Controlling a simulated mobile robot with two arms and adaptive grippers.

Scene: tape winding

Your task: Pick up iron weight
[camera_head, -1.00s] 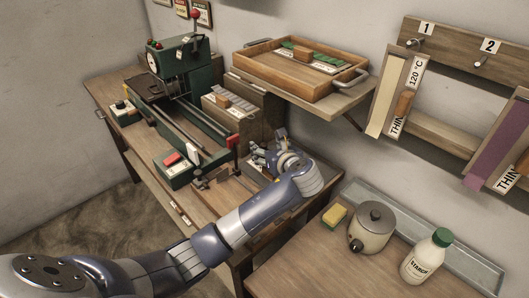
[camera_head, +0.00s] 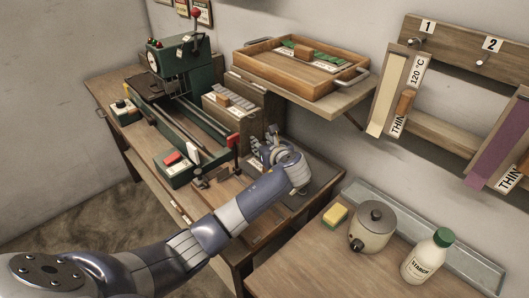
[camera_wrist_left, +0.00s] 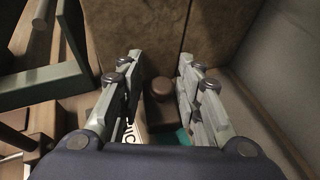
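My left gripper (camera_head: 268,147) is over the right end of the workbench, beside the green machine's rail. In the left wrist view its two fingers (camera_wrist_left: 160,62) are spread apart, with nothing clamped. A dark brown, round-topped knob (camera_wrist_left: 161,88) shows between and below the fingers; it looks like the top of the iron weight, but its body is mostly hidden. A white label with dark letters and a teal patch lie close by it. In the head view the gripper hides this spot. My right gripper is in neither view.
The green winding machine (camera_head: 180,72) stands left of the gripper. A wooden box with grey blocks (camera_head: 232,102) is behind it. A shelf with a wooden tray (camera_head: 270,80) overhangs behind. A kettle-like pot (camera_head: 372,232), sponge (camera_head: 335,215) and white bottle (camera_head: 427,258) stand at front right.

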